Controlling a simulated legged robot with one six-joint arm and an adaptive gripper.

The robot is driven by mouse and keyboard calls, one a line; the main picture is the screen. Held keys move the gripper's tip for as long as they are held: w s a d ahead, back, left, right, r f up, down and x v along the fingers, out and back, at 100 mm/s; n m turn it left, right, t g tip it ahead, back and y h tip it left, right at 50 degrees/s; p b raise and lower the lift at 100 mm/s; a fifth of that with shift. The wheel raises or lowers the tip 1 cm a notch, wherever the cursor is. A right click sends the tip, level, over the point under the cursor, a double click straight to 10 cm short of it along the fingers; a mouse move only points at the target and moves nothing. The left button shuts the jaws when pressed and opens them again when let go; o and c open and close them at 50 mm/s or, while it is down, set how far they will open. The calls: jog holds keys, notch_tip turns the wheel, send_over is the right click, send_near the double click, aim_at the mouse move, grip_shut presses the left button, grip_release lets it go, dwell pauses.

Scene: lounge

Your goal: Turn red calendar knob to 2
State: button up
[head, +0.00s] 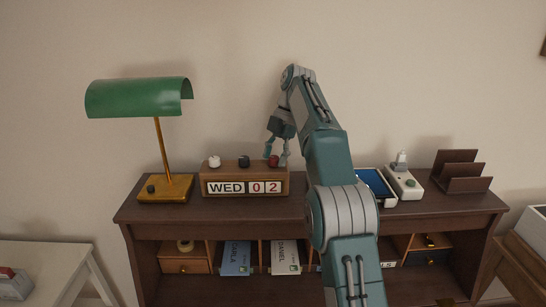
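The wooden calendar (245,181) stands on the desk's top and reads WED 0 2, with the 0 and 2 in red. Three knobs sit on its top: a white knob (214,161), a black knob (244,161) and a red knob (272,160) at the right end. My gripper (279,157) points down at the red knob, with a finger beside its right side. Whether the fingers touch or grip the knob is too small to tell. My arm comes up from the lower right and bends down over the calendar.
A green lamp (139,98) with a brass base stands left of the calendar. The wall is close behind the desk (428,205).

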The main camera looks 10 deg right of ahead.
jog(key=shift+s+a+r, duration=0.15)
jog(key=shift+a, duration=0.05)
dwell(0.4)
